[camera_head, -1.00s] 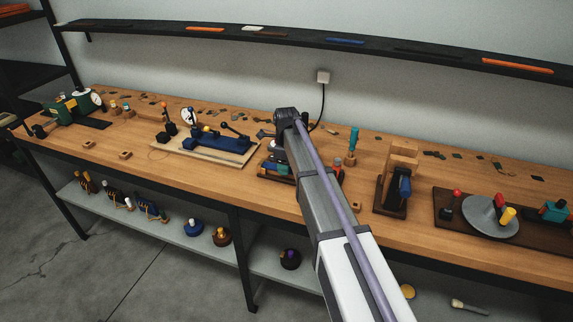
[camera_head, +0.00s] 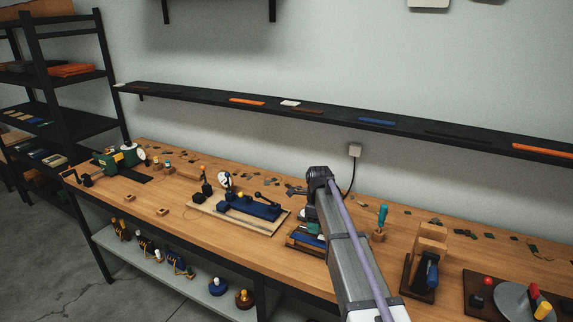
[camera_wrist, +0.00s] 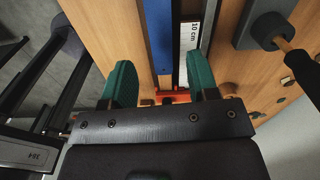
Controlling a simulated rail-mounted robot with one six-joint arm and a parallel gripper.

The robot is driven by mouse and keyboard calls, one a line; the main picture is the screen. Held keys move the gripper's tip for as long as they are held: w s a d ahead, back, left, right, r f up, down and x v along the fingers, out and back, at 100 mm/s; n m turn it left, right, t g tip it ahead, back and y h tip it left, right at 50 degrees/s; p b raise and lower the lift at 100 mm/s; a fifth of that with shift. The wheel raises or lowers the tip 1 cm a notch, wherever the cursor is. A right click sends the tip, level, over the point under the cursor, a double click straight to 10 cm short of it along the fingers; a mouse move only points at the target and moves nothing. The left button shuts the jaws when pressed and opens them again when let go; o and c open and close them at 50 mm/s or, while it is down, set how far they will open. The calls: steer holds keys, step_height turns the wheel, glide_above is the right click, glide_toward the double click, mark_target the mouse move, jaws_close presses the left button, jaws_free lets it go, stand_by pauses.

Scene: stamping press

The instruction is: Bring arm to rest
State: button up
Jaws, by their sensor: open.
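My arm reaches from the lower right of the head view over the wooden workbench (camera_head: 165,222). My gripper is hidden behind the arm there. In the wrist view my gripper (camera_wrist: 160,80) shows two green fingers spread apart with nothing held between them. Beyond the fingers lie a blue bar (camera_wrist: 159,40), a scale marked 10 cm (camera_wrist: 191,36) and a small red part (camera_wrist: 174,96). I cannot tell how far these are from the fingertips. In the head view a small fixture (camera_head: 305,241) sits just left of my arm, partly hidden by it.
A blue fixture on a pale board (camera_head: 236,222) stands left of my arm. A wooden stand (camera_head: 428,245) and a round grey plate (camera_head: 515,300) stand to the right. A long black wall shelf (camera_head: 330,114) runs above the bench. A dark rack (camera_head: 64,130) stands at the left.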

steer(key=n, duration=0.2)
steer(key=shift+s+n, duration=0.2)
steer(key=shift+n, duration=0.1)
steer(key=s+n, duration=2)
steer(key=s, duration=1)
steer(key=shift+n, duration=0.3)
steer(key=shift+s, duration=0.1)
